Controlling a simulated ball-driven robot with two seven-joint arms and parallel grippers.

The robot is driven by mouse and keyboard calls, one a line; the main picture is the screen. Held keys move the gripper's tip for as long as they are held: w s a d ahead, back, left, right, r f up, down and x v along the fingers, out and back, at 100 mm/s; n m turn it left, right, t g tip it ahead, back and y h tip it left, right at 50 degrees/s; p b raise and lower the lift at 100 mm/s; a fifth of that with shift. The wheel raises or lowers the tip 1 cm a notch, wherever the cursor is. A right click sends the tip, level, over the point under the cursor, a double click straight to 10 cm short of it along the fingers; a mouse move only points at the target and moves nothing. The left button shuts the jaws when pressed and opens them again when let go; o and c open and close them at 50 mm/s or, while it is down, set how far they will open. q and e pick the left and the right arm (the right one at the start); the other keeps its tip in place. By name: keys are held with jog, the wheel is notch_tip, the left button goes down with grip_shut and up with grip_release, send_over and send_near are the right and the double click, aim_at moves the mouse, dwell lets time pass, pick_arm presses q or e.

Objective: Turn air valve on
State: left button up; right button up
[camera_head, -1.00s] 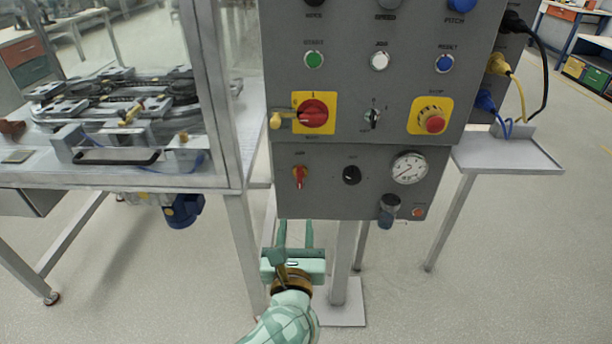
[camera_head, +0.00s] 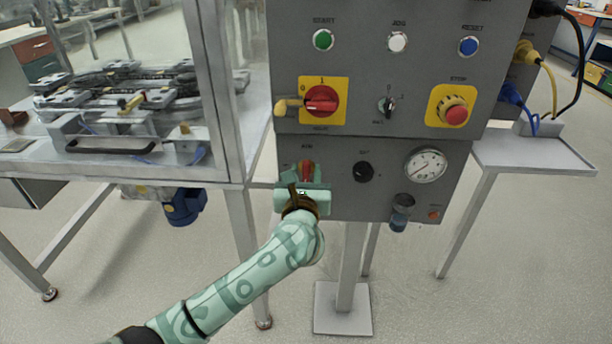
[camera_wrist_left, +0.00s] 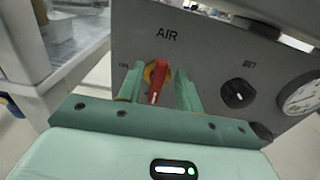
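The air valve is a red handle (camera_head: 307,171) on a brass-coloured base, low on the left of the grey panel. In the left wrist view the red handle (camera_wrist_left: 158,82) hangs nearly straight down under the label "AIR", with "ON" to its left. My left gripper (camera_head: 307,176) is in front of the valve and partly covers it in the head view. In the left wrist view its two green fingers stand apart, one on each side of the handle, with gaps visible. My right gripper is not in view.
A black SET knob (camera_head: 363,172) and a pressure gauge (camera_head: 425,165) are right of the valve. Above are a red rotary switch (camera_head: 321,101) and a stop button (camera_head: 453,110). A metal-framed machine table (camera_head: 215,172) stands close on the left.

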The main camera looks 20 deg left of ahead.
pick_arm(q)
jog(key=shift+c, duration=0.2)
grip_shut()
